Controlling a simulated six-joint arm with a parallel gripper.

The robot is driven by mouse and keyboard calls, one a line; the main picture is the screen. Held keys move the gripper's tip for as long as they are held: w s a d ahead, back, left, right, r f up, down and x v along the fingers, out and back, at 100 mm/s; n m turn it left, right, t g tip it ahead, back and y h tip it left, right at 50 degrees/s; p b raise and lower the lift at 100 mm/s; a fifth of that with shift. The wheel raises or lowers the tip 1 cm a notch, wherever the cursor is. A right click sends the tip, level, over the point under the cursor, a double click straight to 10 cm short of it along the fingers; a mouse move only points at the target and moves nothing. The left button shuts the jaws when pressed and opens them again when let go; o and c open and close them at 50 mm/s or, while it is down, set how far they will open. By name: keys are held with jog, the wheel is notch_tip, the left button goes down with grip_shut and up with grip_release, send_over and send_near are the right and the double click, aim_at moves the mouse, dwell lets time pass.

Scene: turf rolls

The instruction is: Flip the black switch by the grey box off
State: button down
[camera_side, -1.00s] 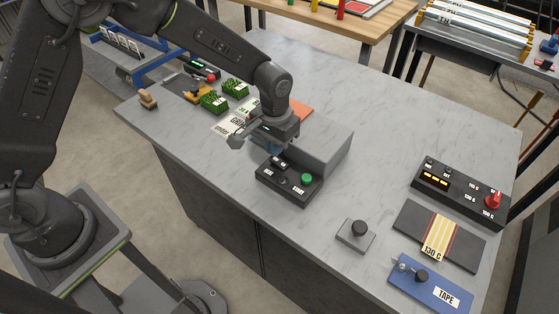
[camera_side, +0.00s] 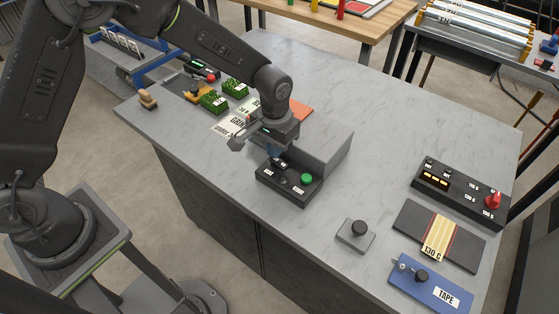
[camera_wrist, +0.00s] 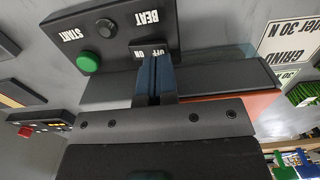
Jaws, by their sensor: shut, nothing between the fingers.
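The black control panel (camera_side: 290,184) lies on the grey worktop in the side view, with a green START button (camera_side: 306,179) and a dark BEAT knob. In the wrist view the panel (camera_wrist: 116,32) shows an OFF/ON label (camera_wrist: 148,52) right beside my fingertips. The black switch itself is hidden behind my fingers, so I cannot tell its position. The grey box (camera_side: 322,150) stands right behind the panel. My gripper (camera_side: 275,153) is over the panel's far end, its blue fingers shut and empty. The fingers also show in the wrist view (camera_wrist: 154,75); contact with the switch cannot be made out.
To the right stand a black knob on a grey plate (camera_side: 354,236), a panel with a red knob (camera_side: 461,193) and a blue TAPE plate (camera_side: 431,284).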

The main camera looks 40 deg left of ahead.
jog(key=shift+f, duration=1)
dwell(0.4)
jog(key=shift+r, duration=3.55)
jog(key=shift+a+r, duration=0.1)
jog(key=shift+r, duration=0.15)
jog(key=s+a+r+t, duration=0.1)
jog(key=s+a+r, duration=0.35)
jog(key=r, duration=0.25)
jog(key=s+a+r+t, duration=0.2)
jog(key=s+a+r, duration=0.1)
jog(key=s+r, duration=0.3)
jog(key=s+a+r+t, duration=0.1)
jog(key=s+a, duration=0.1)
jog(key=s, duration=0.4)
jog(key=s+a+r+t, duration=0.1)
jog(key=s+a+r, duration=0.1)
jog(key=s, duration=0.4)
jog(key=shift+a+r+t, duration=0.2)
jog(key=shift+a+t, duration=0.1)
jog(key=shift+a, duration=0.1)
